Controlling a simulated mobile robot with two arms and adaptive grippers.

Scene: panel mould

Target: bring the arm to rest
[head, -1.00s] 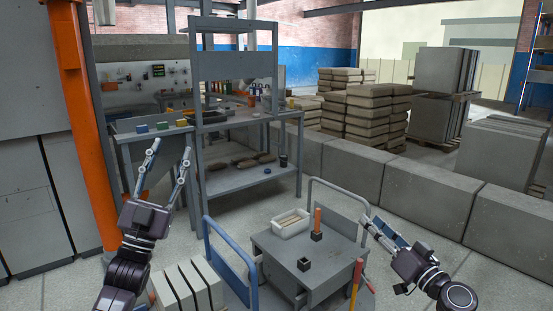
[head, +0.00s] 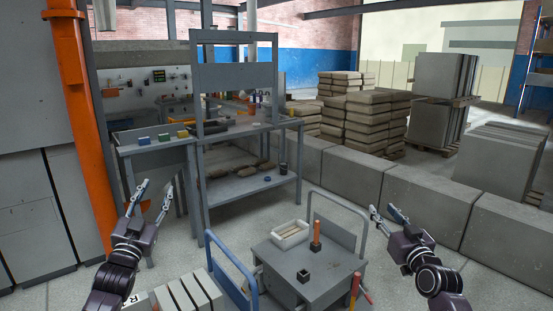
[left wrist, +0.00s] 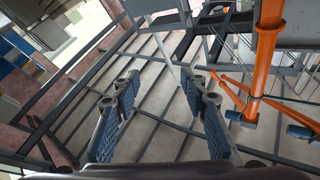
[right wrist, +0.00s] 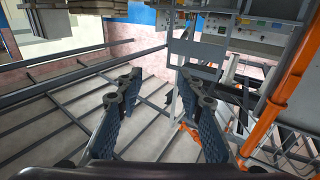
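My left gripper (head: 155,192) is in the head view at the left, raised in front of the grey workbench, with its fingers apart and nothing between them. In the left wrist view its fingers (left wrist: 165,92) are spread and empty. My right gripper (head: 386,212) is at the right of the head view, beside the small grey cart, with its fingers apart. In the right wrist view its fingers (right wrist: 158,90) are spread and empty. Neither gripper touches anything.
A grey cart (head: 325,279) with a white bin (head: 290,236), an orange-handled tool (head: 316,232) and a small black box (head: 303,276) stands between my arms. A blue rail (head: 230,268) and grey slabs (head: 185,296) are nearby. The workbench (head: 250,128) stands behind; concrete blocks (head: 350,175) line the right.

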